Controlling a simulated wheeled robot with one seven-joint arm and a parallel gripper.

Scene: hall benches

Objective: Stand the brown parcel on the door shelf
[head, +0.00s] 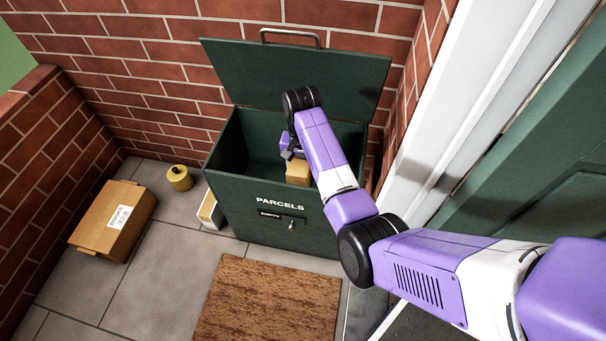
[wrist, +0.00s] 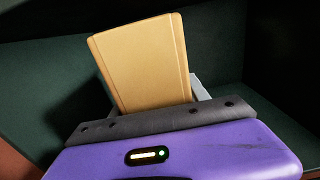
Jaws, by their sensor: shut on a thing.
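The brown parcel (head: 298,171) is a small box inside the open green parcel box (head: 262,220). It also shows in the wrist view (wrist: 143,62), large and slightly tilted, with its lower end hidden behind my gripper. My gripper (head: 291,154) reaches down into the parcel box and is shut on the brown parcel. My arm hides part of the parcel in the head view. I cannot make out a door shelf clearly.
The parcel box's lid (head: 300,72) stands raised against the brick wall. A cardboard box (head: 108,225), a yellow round object (head: 180,178) and a pale item (head: 208,211) are on the left. A brown doormat (head: 268,303) lies in front. A green door (head: 540,200) is at right.

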